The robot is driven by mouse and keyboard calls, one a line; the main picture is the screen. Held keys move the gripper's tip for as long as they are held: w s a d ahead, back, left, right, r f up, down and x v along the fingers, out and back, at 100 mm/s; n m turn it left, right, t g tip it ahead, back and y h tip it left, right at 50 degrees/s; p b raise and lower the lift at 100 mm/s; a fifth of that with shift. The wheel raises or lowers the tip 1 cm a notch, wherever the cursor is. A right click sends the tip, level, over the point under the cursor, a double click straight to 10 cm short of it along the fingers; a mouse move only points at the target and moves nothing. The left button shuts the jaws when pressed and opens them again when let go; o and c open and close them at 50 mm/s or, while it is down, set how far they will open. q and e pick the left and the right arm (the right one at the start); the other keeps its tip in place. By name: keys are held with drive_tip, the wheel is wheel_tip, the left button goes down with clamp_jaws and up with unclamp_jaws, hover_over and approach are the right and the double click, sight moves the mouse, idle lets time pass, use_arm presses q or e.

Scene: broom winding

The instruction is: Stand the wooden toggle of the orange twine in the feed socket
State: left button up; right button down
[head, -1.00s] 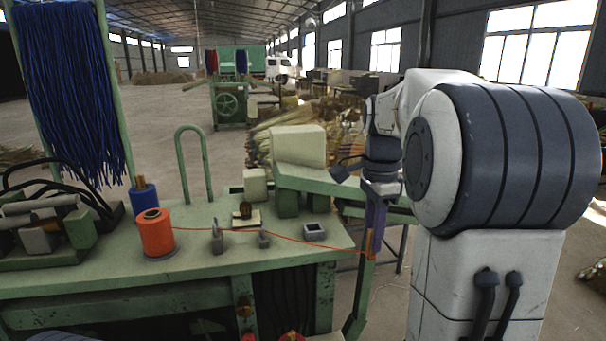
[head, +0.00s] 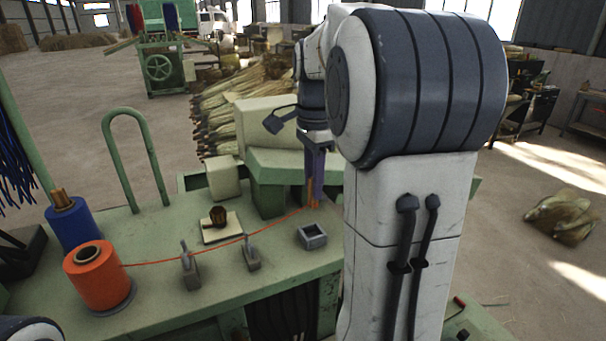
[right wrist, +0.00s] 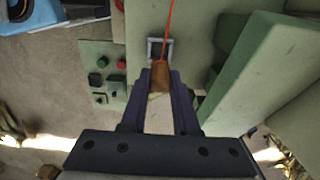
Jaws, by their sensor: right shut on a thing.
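The orange twine (head: 216,246) runs from an orange spool (head: 97,278) past two small grey guides to my right gripper (head: 312,203). That gripper is shut on the brown wooden toggle (right wrist: 160,76), which sits between its fingertips (right wrist: 160,82) in the right wrist view. The feed socket (head: 312,237) is a small grey square frame near the right end of the green bench. In the right wrist view the socket (right wrist: 152,50) lies just beyond the toggle, partly covered by it. I cannot tell the toggle's height above the bench. My left gripper is not in view.
The grey guides (head: 188,265) and (head: 250,252) stand left of the socket. A small brown object on a pale plate (head: 221,229), a blue spool (head: 72,222) and a green hoop (head: 135,160) are farther back. A green block (head: 270,165) stands behind the socket.

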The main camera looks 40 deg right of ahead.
sight(313, 206)
drive_tip(key=shift+w+a+f+b, duration=0.1)
drive_tip(key=shift+f+b, duration=0.75)
drive_tip(key=shift+f, duration=0.05)
wheel_tip(313, 206, down, 4)
drive_tip(key=b, duration=0.4)
drive_tip(key=shift+f+b, duration=0.65)
drive_tip(key=shift+f, duration=0.7)
drive_tip(key=c, duration=0.6)
unclamp_jaws()
wheel_tip(313, 206, up, 10)
drive_tip(key=shift+r, duration=0.25)
